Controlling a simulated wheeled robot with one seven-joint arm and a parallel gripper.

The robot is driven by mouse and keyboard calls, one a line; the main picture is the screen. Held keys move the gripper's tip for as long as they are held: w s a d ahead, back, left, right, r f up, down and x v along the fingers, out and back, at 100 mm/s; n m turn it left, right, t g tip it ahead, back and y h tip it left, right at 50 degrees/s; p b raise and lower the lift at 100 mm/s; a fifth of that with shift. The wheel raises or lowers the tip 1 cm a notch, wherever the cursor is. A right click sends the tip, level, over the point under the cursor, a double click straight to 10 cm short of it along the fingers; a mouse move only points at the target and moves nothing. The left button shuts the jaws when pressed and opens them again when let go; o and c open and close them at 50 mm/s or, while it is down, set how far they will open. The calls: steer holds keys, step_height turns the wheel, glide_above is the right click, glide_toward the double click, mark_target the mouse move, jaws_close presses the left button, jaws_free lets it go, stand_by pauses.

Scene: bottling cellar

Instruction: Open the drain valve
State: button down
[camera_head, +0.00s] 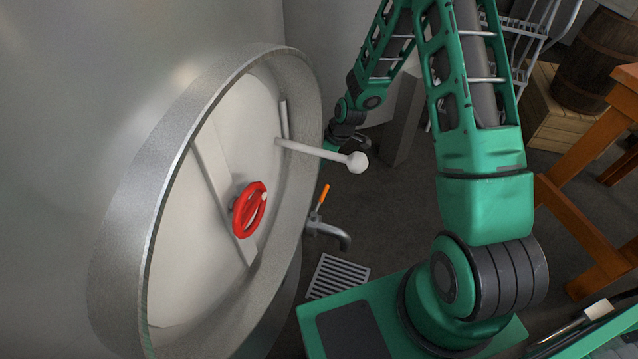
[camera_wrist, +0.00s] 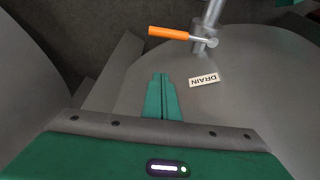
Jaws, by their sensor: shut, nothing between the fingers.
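In the wrist view an orange lever (camera_wrist: 168,33) lies roughly crosswise on a grey metal valve (camera_wrist: 205,40). A white label (camera_wrist: 204,80) reading DRAIN is on the grey surface beside it. My gripper (camera_wrist: 161,78) is shut and empty, its fingertips apart from the lever and below it in the picture. In the head view a metal tap (camera_head: 330,233) with an orange lever (camera_head: 322,197) shows at the tank's lower right. No label is readable there, so I cannot tell if it is the same valve. My fingers are hidden there behind the tank's rim.
The big steel tank's round door (camera_head: 200,235) bears a red handwheel (camera_head: 249,210) and a white lever with a ball end (camera_head: 325,151), which juts out near my arm. A floor grate (camera_head: 338,276) lies below the tap. A wooden bench (camera_head: 580,230) and a barrel (camera_head: 598,60) stand right.

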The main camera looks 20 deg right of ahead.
mark_target(321, 200)
step_height(321, 200, down, 10)
steer(key=shift+s+d, duration=0.2)
steer(key=shift+d, duration=0.15)
stand_by(0.4)
